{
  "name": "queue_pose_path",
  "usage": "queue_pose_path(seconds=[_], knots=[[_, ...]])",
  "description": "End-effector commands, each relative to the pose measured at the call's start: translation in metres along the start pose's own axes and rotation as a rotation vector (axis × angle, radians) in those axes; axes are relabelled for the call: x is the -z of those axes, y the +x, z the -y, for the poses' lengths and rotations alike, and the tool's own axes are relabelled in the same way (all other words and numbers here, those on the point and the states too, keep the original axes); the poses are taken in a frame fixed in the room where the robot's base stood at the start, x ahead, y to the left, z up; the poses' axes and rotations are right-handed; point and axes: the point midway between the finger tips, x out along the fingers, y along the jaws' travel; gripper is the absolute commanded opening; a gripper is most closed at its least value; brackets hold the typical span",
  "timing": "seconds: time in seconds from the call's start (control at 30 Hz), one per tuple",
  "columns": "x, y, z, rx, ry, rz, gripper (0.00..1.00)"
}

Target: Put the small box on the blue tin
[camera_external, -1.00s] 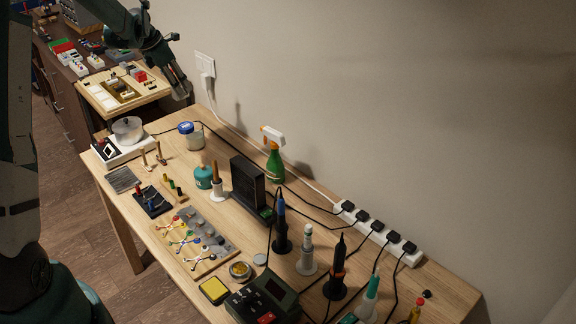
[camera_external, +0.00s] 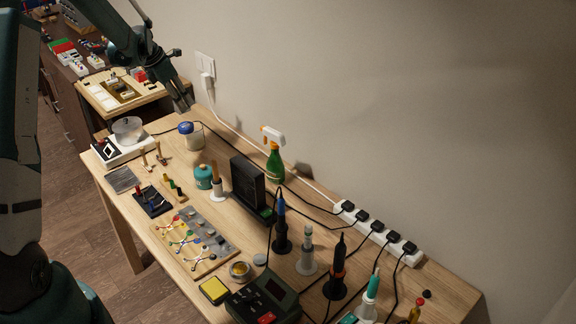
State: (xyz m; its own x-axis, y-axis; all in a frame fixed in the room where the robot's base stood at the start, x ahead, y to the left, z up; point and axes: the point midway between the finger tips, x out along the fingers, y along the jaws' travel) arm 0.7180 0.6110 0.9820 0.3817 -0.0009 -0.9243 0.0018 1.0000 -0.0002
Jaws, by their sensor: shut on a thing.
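My gripper (camera_external: 183,105) hangs at the back left, above the far end of the workbench and near the wall. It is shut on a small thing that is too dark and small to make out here. I cannot pick out the small box clearly. A round blue-teal tin (camera_external: 203,177) stands upright on the bench, in front of and right of my gripper. A clear jar with a blue lid (camera_external: 188,128) stands closer, just below my gripper in the picture.
A white base with a round pot (camera_external: 127,130) is at the bench's left end. Cables run along the wall side.

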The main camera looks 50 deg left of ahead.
Motion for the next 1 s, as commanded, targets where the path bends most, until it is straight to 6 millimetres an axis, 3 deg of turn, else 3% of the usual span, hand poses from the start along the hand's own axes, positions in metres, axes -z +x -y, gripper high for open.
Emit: queue_pose_path(seconds=[0.2,0.67,1.0], knots=[[0.008,0.019,0.0,0.0,0.0,0.0,0.11],[0.01,0.025,0.0,0.0,0.0,0.0,0.11],[0.022,0.053,0.0,0.0,0.0,0.0,0.11]])
